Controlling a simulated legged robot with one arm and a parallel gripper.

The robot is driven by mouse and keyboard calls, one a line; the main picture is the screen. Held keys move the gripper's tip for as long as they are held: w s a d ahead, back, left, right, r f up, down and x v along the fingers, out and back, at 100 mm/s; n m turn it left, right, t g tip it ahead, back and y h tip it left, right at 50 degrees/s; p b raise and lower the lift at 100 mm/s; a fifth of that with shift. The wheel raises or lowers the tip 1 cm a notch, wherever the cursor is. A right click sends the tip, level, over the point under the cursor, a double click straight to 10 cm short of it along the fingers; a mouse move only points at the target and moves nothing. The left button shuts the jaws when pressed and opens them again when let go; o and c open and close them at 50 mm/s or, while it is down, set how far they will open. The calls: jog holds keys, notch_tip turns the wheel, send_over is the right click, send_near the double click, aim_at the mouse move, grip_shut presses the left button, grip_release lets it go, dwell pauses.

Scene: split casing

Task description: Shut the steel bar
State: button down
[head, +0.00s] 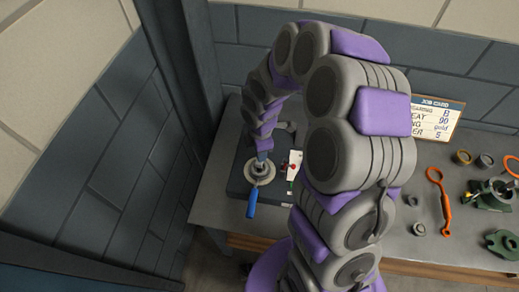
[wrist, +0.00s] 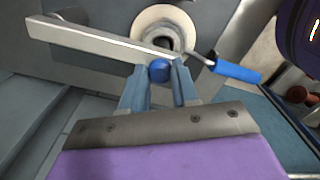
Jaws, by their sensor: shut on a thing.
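The steel bar (wrist: 95,38) is a long pale grey bar in the wrist view. It slants from the upper left to just behind my fingertips, across the front of a cream ring (wrist: 146,20). A round blue knob (wrist: 159,71) sits at its right end, between my fingers. My gripper (wrist: 159,78) is shut on this knob. In the head view my gripper (head: 263,156) reaches down over the ring (head: 259,173) on a dark casing (head: 236,186). My arm hides much of the casing there, and I cannot make out the bar clearly.
A blue-handled lever (wrist: 237,72) sticks out right of the ring, close to my fingers; its handle also shows in the head view (head: 252,203). A white gauge-like plate (head: 293,170) stands beside it. An orange wrench (head: 441,200) and several parts lie right on the bench (head: 413,250).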

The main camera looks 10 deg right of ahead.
jog(key=c, duration=0.8)
grip_release()
jog(key=shift+c, duration=0.2)
notch_tip(320, 180, up, 17)
jog(key=p, duration=0.1)
jog(key=shift+r, duration=0.15)
jog(key=s+d+f+m+b, duration=0.1)
jog(key=s+m+b, duration=0.1)
jog(key=s+m, duration=0.4)
jog(key=s+d+f+m+g+b, duration=0.1)
jog(key=s+m, duration=0.5)
jog(key=s, duration=0.6)
jog(key=s+d+f+m+b, duration=0.1)
jog(key=s+m+b, duration=0.3)
jog(key=s+m, duration=0.3)
jog(key=s, duration=0.3)
jog(key=shift+d+f+g, duration=0.3)
jog(key=shift+g, duration=0.1)
